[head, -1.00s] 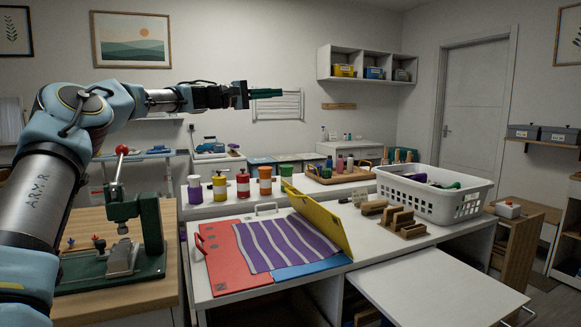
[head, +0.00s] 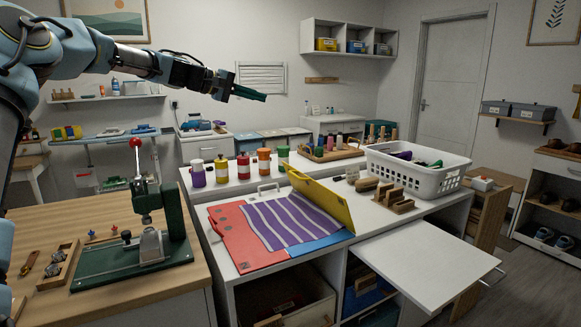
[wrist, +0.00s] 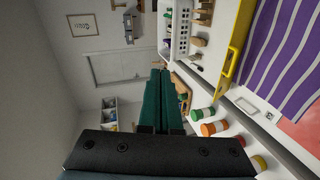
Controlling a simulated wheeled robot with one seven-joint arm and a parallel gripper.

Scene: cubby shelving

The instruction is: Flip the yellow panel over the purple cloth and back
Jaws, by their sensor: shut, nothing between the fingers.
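The yellow panel (head: 318,199) stands tilted up along the right side of the purple striped cloth (head: 284,222) on the white counter. The cloth lies flat over a red board (head: 240,240) and a blue board (head: 322,240). In the wrist view the yellow panel (wrist: 235,50) and the purple cloth (wrist: 285,50) show at the upper right. My gripper (head: 250,93) is in the air above and behind the counter, away from the panel. Its green fingers (wrist: 160,100) are together and empty.
Several paint bottles (head: 221,168) stand behind the boards. A white basket (head: 415,170) and wooden blocks (head: 393,195) sit to the right. A green press with a red knob (head: 150,220) stands on the wooden table at left. A white pull-out leaf (head: 430,270) juts forward.

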